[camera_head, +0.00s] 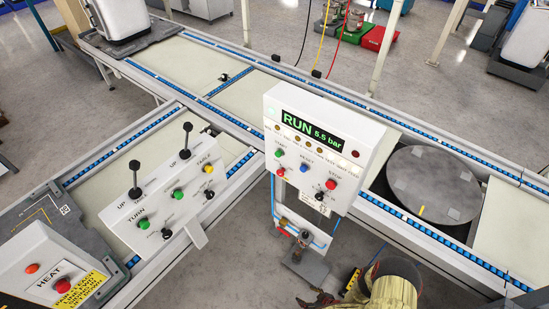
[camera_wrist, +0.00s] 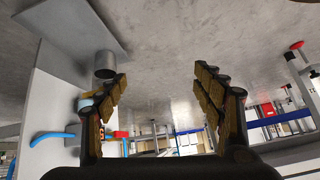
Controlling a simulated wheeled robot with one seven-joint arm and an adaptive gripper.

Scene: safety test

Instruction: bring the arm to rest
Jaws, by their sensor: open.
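My gripper (camera_wrist: 160,76) is open in the wrist view. Its two jaws with brown pads stand wide apart, with only grey floor seen between their tips. Nothing is held. In the wrist view a white post (camera_wrist: 50,85) with a grey cylinder (camera_wrist: 105,64) and a blue lever (camera_wrist: 52,135) shows beside and behind the left jaw; I cannot tell whether they touch. In the head view a yellow-brown padded shape (camera_head: 392,282) is cut off by the bottom edge, below the control panel (camera_head: 318,195); I cannot tell surely whether it is part of my arm.
The upright control panel reads RUN 5.5 bar. A lever console (camera_head: 165,205) and a HEAT box (camera_head: 50,272) stand at left. Conveyors with blue-edged rails (camera_head: 450,155) cross the scene, with a round dark plate (camera_head: 434,187) at right.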

